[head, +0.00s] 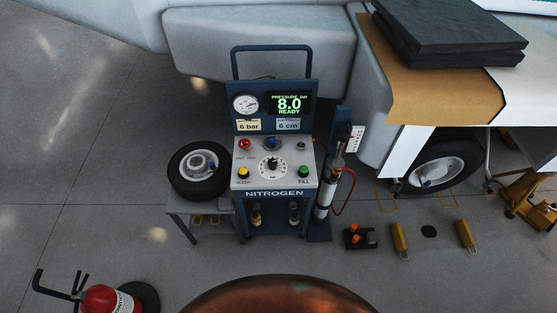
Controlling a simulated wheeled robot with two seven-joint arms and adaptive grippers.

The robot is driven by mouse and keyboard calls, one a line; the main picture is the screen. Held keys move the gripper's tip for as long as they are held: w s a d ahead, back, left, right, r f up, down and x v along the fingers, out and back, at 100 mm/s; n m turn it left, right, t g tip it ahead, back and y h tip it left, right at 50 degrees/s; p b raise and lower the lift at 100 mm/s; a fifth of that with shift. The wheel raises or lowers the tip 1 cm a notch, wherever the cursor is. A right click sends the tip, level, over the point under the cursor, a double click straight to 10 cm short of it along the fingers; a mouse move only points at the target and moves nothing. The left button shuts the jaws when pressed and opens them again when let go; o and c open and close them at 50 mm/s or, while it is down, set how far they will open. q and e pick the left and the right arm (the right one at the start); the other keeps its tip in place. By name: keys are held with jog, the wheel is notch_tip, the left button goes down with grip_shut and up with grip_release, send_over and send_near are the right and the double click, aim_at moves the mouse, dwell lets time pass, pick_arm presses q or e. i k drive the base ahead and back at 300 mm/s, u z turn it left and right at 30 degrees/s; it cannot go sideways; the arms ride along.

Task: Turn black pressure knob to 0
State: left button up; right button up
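The black pressure knob (272,164) sits on a round white dial in the middle of the sloped panel of the blue nitrogen cart (275,215). Its exact pointer setting is too small to read. The display (289,104) above reads pressure 8.0 bar, READY. A round gauge (246,104) is left of it. Around the knob are a red button (244,144), a blue knob (271,143), a small dark switch (301,145), a yellow button (243,172) and a green FILL button (304,171). Neither gripper is in view.
A wheel (185,172) lies on a small stand left of the cart. A cylinder with a red hose (325,195) stands right of it. A fire extinguisher (98,298) is at front left. Yellow chocks (399,238) lie at right. A copper-coloured rounded surface (278,294) fills the bottom middle.

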aim_at(273, 164)
jog(key=u, duration=1.6)
jog(key=i, duration=0.9)
jog(key=z, duration=1.15)
